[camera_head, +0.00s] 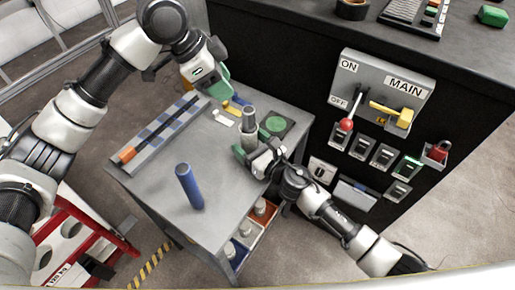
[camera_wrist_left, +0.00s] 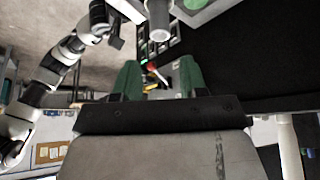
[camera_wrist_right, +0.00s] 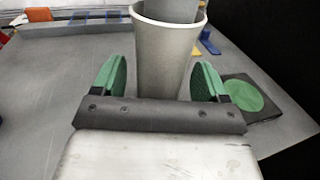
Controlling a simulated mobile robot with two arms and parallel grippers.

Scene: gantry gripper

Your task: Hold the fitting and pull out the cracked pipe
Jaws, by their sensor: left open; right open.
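The pale grey fitting (camera_head: 248,140) stands upright on the grey table, and the darker grey pipe (camera_head: 249,115) stands in its top. In the right wrist view the fitting (camera_wrist_right: 164,55) is a tapered cup with the pipe (camera_wrist_right: 172,9) inside its rim; no crack can be made out. My right gripper (camera_head: 252,154) is open and low, with its green fingers on either side of the fitting and gaps showing. My left gripper (camera_head: 230,88) is open and empty, above the table's far edge, up and left of the pipe. Its fingers also show in the left wrist view (camera_wrist_left: 160,78).
A blue cylinder (camera_head: 189,187) stands near the table's front. A long tray (camera_head: 143,150) with an orange-tipped rod lies at left. A black pad (camera_head: 290,136) with a green disc is right of the fitting. Small yellow and blue pieces lie behind. A switch panel (camera_head: 381,80) stands at right.

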